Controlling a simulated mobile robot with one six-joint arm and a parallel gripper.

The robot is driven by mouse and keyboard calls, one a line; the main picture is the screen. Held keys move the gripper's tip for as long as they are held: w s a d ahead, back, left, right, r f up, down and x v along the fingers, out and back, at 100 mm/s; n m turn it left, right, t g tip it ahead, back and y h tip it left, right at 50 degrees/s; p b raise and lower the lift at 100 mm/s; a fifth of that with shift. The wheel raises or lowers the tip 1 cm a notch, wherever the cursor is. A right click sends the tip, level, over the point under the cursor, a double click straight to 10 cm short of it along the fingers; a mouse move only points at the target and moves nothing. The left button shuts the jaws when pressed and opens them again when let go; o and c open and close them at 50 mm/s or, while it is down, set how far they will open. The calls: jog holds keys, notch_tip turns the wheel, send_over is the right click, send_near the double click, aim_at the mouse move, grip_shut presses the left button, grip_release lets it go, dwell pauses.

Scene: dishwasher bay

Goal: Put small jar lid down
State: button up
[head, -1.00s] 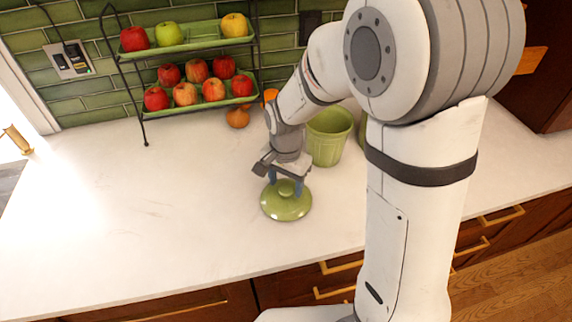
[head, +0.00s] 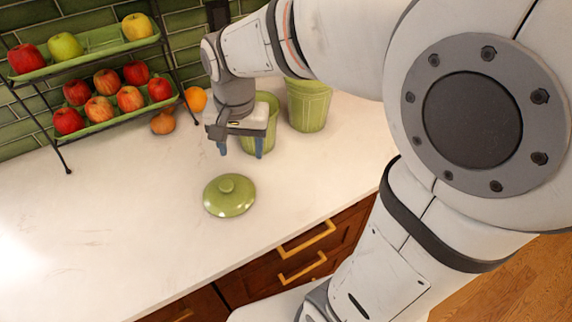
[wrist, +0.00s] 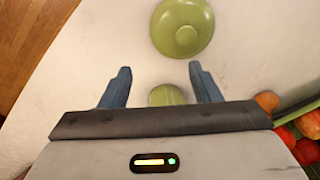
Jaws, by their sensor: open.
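The small jar lid (head: 229,196), green and round with a knob on top, lies knob up on the white counter. In the wrist view the lid (wrist: 182,28) is at the top, beyond my fingertips and apart from them. My gripper (head: 240,150) is open and empty, raised above the counter behind the lid. In the wrist view my gripper's two blue fingers (wrist: 160,82) stand apart. A green jar (head: 270,118) without a lid stands just behind my gripper and is partly hidden by it.
Another open green jar (head: 309,106) stands to the right. A two-tier rack (head: 98,128) of apples is at the back left, with an onion (head: 163,122) and an orange (head: 196,99) beside it. The left part of the counter (head: 110,215) is clear.

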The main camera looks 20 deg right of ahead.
jog(key=s+d+n+t, duration=0.2)
jog(key=s+d+n, duration=0.2)
jog(key=s+d, duration=0.4)
jog(key=shift+s+r+n, duration=0.25)
jog(key=shift+s+n, duration=0.15)
jog(key=shift+s, duration=0.8)
